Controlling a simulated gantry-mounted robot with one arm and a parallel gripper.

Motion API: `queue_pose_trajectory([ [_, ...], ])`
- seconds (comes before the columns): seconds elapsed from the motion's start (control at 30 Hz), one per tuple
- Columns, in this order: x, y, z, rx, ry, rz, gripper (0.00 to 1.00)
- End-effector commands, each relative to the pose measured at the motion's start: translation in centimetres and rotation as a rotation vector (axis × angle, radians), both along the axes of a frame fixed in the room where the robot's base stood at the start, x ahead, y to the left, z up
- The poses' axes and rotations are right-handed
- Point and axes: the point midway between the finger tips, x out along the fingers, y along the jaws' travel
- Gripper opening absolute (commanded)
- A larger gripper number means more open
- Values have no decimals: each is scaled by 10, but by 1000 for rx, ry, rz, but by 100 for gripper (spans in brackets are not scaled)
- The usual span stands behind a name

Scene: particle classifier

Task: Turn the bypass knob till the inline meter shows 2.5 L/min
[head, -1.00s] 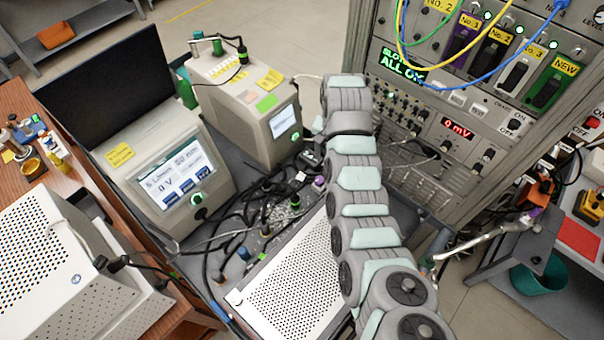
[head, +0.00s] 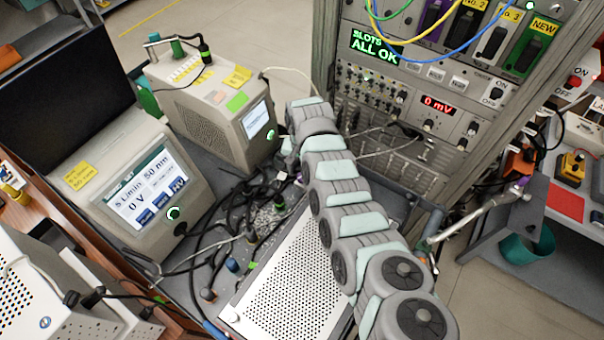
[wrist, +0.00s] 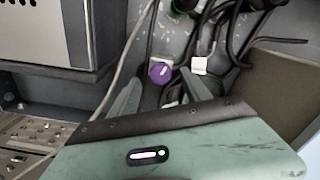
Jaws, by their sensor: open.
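A small round purple knob (wrist: 160,72) with a white mark on its face shows in the wrist view, low among dark cables; I take it to be the bypass knob. My gripper (wrist: 159,80) is open, with one grey finger to each side of the knob in the picture. I cannot tell whether the fingers touch it or how far off it is. In the head view my arm hides most of that spot. I cannot make out the inline meter for sure. The left instrument's screen (head: 147,190) reads 5 L/min, 50 nm and 0 V.
Cables (head: 205,240) tangle over the bench around the knob. A perforated metal box (head: 285,275) lies in front. A beige instrument (head: 205,105) stands behind, and a rack (head: 400,115) stands at the right. A white tag (wrist: 199,65) sits right beside the knob.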

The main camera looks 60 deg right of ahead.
Motion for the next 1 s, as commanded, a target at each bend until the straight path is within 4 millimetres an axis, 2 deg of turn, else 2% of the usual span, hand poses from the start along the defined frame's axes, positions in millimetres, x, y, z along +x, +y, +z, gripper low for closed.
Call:
queue_pose_trajectory([
  [0.03, 0, 1, -8, 2, 4, 3, 56],
  [0.23, 0, 1, -23, 2, 3, 3, 56],
  [0.67, 0, 0, -27, 0, -1, 1, 56],
  [1.0, 0, 0, -27, 0, 0, 1, 29],
])
